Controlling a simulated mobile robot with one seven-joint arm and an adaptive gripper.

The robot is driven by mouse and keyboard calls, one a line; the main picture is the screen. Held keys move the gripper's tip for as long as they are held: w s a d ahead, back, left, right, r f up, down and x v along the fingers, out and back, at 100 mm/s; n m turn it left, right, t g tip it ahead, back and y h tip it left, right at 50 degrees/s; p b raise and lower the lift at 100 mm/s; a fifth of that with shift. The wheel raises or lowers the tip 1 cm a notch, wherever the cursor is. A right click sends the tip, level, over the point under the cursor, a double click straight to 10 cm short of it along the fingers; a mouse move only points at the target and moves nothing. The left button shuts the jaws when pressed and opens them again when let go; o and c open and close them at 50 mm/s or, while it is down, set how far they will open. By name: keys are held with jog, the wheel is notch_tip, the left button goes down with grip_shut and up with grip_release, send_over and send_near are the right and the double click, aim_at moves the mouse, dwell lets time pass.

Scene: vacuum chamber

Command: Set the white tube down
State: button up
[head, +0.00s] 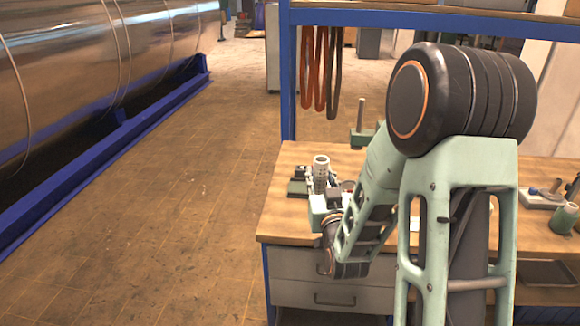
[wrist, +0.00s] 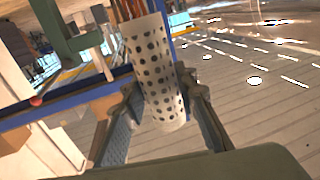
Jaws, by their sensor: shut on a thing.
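The white tube (wrist: 160,75) is perforated with rows of dark round holes. In the wrist view it stands between the two fingers of my gripper (wrist: 160,92), which is shut on it. It is slightly tilted in that view. In the head view the tube (head: 320,172) stands roughly upright over the left part of the wooden workbench (head: 283,222), held by my gripper (head: 327,200). My arm and gripper hide its lower end, so I cannot tell whether it touches anything below.
A small dark and green device (head: 299,181) sits on the bench just left of the tube. A green stand with an upright post (head: 361,115) is behind. A blue frame post (head: 288,75) rises at the bench's back left. The bench's front left corner is bare.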

jog(key=shift+w+a+f+n+y+b, duration=0.2)
jog(key=shift+w+f+y+b, duration=0.3)
jog(key=shift+b, duration=0.65)
jog(key=shift+w+a+f+n+y+b, duration=0.1)
jog(key=shift+w+f+n+b, duration=0.15)
jog(key=shift+f+b, duration=0.65)
jog(key=w+f+n+g+y+b, duration=0.1)
jog(key=w+f+n+y+b, duration=0.2)
jog(key=b, duration=2)
notch_tip(320, 180, down, 5)
jog(key=shift+w+d+f+y, duration=0.2)
jog(key=shift+w+y, duration=0.55)
jog(key=shift+y, duration=0.05)
jog(key=shift+w+d+f+b, duration=0.1)
jog(key=shift+w+f+b, duration=0.7)
jog(key=shift+w+f, duration=1.45)
jog(key=shift+w+f+b, duration=0.8)
jog(key=shift+w+f, duration=1.15)
jog(key=shift+w, duration=0.45)
jog(key=shift+w+d+f+b, duration=0.1)
jog(key=shift+w+f+b, duration=0.7)
jog(key=shift+w+f, duration=1.45)
